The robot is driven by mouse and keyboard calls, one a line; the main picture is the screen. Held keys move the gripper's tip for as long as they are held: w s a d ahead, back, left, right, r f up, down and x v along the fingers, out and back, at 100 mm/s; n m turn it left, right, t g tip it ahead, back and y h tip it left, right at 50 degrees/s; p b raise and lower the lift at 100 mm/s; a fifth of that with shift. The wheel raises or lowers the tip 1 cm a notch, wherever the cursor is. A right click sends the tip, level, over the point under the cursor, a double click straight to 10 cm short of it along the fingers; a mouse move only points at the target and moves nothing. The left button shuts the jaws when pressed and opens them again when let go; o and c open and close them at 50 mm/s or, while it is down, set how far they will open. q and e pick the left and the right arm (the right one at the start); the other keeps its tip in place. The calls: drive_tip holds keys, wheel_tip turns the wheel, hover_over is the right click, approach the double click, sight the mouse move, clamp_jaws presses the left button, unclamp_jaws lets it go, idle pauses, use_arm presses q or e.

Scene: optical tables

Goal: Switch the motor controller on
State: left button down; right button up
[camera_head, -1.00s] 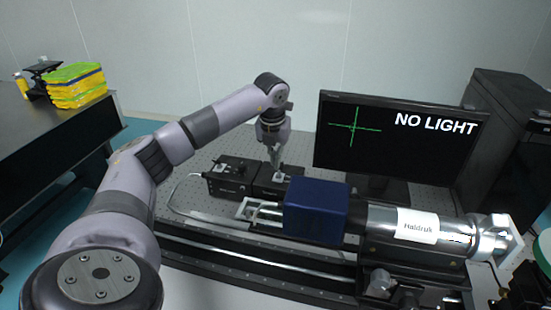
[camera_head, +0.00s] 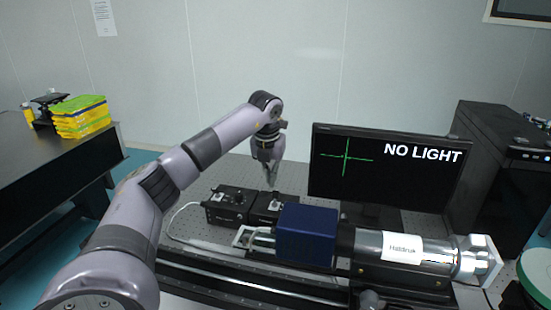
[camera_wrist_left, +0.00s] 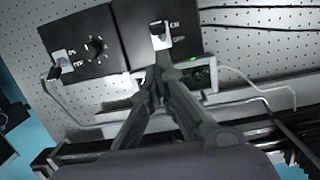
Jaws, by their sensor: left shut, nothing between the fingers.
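Two black control boxes stand side by side on the optical table. The left box (camera_head: 225,206) has a knob (camera_wrist_left: 97,47) and a small switch (camera_wrist_left: 62,58) with ON/OFF marks. The right box (camera_head: 262,213) has one light switch (camera_wrist_left: 160,33), also with ON/OFF marks. I cannot read which box is the motor controller, nor tell either switch position for sure. My left gripper (camera_head: 270,186) is shut and empty, pointing down just above the right box. In the left wrist view its fingertips (camera_wrist_left: 157,73) appear below that box's switch, apparently apart from it. My right gripper is not in view.
A blue block (camera_head: 306,235) and a silver cylinder (camera_head: 408,249) labelled Haldrük lie in front of the boxes. A monitor (camera_head: 385,172) reading NO LIGHT stands to the right. A green light (camera_wrist_left: 193,59) glows near the right box. Cables run along the perforated tabletop (camera_head: 200,182).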

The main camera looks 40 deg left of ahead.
use_arm(q)
drive_tip(key=w+a+r, duration=0.2)
drive_tip(key=w+r, duration=0.2)
drive_tip(key=shift+w+a+b, duration=0.2)
drive_tip(key=shift+a+b, duration=0.15)
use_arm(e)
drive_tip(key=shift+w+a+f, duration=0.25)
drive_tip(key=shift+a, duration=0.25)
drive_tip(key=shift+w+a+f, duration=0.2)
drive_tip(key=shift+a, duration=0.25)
use_arm(q)
drive_tip(key=shift+s+d+r, duration=0.1)
